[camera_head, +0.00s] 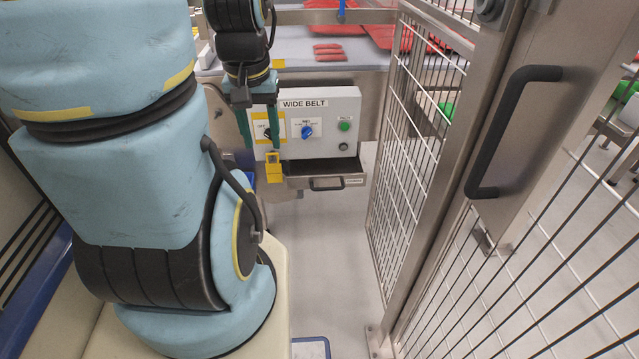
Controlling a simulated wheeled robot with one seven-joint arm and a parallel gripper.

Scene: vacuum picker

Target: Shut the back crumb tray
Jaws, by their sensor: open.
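A grey metal tray (295,183) is under the control box marked WIDE BELT, with a dark handle (327,184) on its front. It stands out from below the box, and its dark inside shows from above. A small label on its front is too small to read, so I cannot tell if it is the back one. My gripper (260,147) is open, its two green fingers pointing down in front of the box's left part. It is above and left of the tray handle, apart from it, and nothing shows between the fingers.
The control box (345,105) has a blue knob (307,131) and buttons. A yellow padlock-like piece (274,168) is by the right finger. A mesh guard (405,150) and a door with a black handle (508,125) stand right. Clear floor (335,250) lies before the tray.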

